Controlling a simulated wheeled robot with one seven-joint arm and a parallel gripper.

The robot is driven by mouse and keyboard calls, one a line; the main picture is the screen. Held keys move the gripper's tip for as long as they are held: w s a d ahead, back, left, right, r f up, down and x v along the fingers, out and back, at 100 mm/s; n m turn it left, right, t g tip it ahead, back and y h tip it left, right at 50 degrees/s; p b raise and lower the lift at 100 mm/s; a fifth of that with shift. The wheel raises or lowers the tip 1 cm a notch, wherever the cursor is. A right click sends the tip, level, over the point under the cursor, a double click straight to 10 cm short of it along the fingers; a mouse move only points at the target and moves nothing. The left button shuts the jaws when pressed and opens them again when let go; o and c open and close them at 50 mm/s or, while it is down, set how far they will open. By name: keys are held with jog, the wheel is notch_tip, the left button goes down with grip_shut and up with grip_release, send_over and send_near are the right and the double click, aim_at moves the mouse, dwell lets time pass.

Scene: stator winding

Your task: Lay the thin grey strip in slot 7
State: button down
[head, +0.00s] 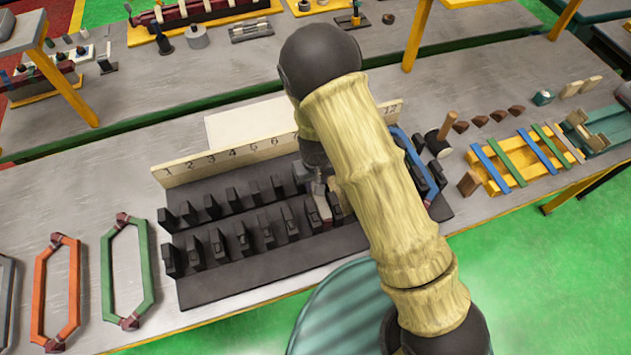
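The dark stator block (240,283) has two rows of upright black teeth with slots between them. A pale board (212,169) behind it carries slot numbers from 1 at the left; my arm hides part of the higher ones. My gripper (322,203) is low among the teeth, around slot 7, pointing down. My arm covers much of it, and its fingers are too small and hidden to tell open from shut. I cannot make out the thin grey strip; it may be hidden at the gripper or behind my arm.
A green coil (143,272) and an orange coil (41,290) lie left of the block. A blue coil (423,165) sits at its right end. A yellow rack (494,188) with blue, green and yellow strips stands at the right, near several brown wedges (480,121).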

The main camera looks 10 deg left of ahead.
jog(key=shift+f, duration=0.2)
dwell(0.4)
jog(key=c, duration=1.1)
grip_release()
jog(key=shift+o, duration=0.2)
jog(key=shift+r+p, duration=0.6)
jog(key=shift+r, duration=0.3)
notch_tip(320, 180, up, 7)
jog(key=p, duration=0.5)
jog(key=shift+r+p, duration=0.15)
jog(key=shift+p, duration=0.15)
